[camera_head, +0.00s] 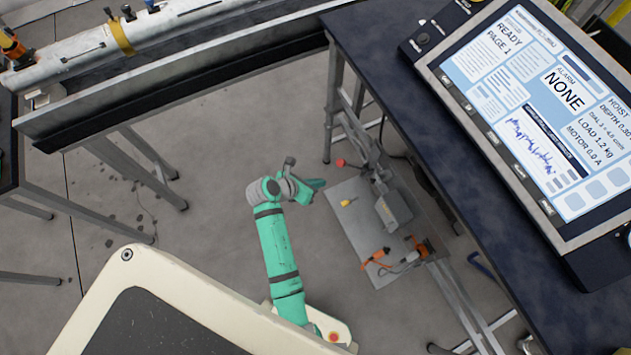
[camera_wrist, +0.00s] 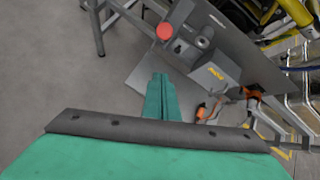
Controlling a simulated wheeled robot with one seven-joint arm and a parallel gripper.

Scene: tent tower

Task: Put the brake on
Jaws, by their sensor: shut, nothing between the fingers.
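My gripper (camera_head: 316,185) has teal fingers, closed together and empty; they also show in the wrist view (camera_wrist: 160,80). A round red knob (camera_head: 340,163) sits at the far end of the grey hoist unit; it also shows in the wrist view (camera_wrist: 164,31), beyond and just above my fingertips. The gripper is left of the knob in the head view, with no visible contact. The grey hoist housing (camera_head: 394,209) stands on a metal plate (camera_head: 350,225). I cannot tell for certain which part is the brake; the knob's lever is hardly visible.
An orange clamp-like part (camera_head: 376,256) lies near the plate's front. A dark table (camera_head: 420,130) with a large screen (camera_head: 540,110) stands at right. A long metal trough (camera_head: 170,88) runs across the upper left. Open floor (camera_head: 220,150) lies left of my arm.

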